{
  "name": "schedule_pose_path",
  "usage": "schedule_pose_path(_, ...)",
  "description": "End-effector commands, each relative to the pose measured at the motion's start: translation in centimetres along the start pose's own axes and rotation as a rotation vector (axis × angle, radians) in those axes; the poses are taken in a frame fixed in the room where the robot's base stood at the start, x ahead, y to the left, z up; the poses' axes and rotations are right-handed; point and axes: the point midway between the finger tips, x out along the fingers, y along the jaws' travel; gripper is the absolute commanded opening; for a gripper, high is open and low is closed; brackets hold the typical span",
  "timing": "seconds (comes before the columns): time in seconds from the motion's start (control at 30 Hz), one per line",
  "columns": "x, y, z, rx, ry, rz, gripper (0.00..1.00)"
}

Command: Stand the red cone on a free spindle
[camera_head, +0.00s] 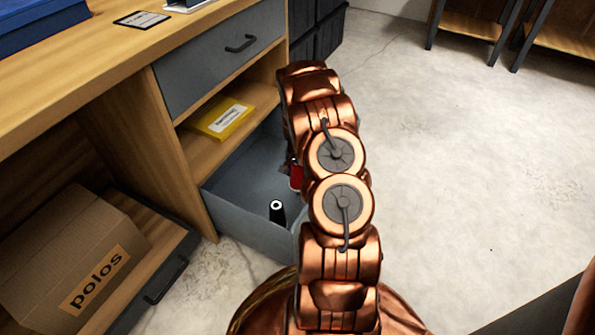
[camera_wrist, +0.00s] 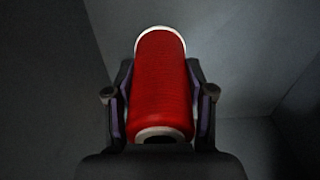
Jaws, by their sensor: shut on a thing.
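The red cone (camera_wrist: 161,70) is a thread cone with pale ends. In the wrist view it stands out in the middle, between the two fingers of my gripper (camera_wrist: 160,98), which is shut on it. In the head view only a small red part of the cone (camera_head: 296,176) shows beside my arm, over the open grey drawer (camera_head: 245,220). My arm hides most of the cone and the gripper there. No spindle can be made out in either view.
A small black cone (camera_head: 277,211) stands in the open drawer. A yellow box (camera_head: 220,119) lies on the shelf above it. The concrete floor (camera_head: 480,180) to the right is clear.

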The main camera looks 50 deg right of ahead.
Motion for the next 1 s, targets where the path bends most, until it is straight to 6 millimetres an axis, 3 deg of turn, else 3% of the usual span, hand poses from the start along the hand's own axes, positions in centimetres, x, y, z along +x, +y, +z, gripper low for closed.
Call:
schedule_pose_path(0.5, 4.2, 0.0, 0.1, 0.000, -0.002, 0.000, 0.08)
schedule_pose_path(1.0, 5.0, 0.0, 0.0, 0.000, 0.000, 0.000, 0.08)
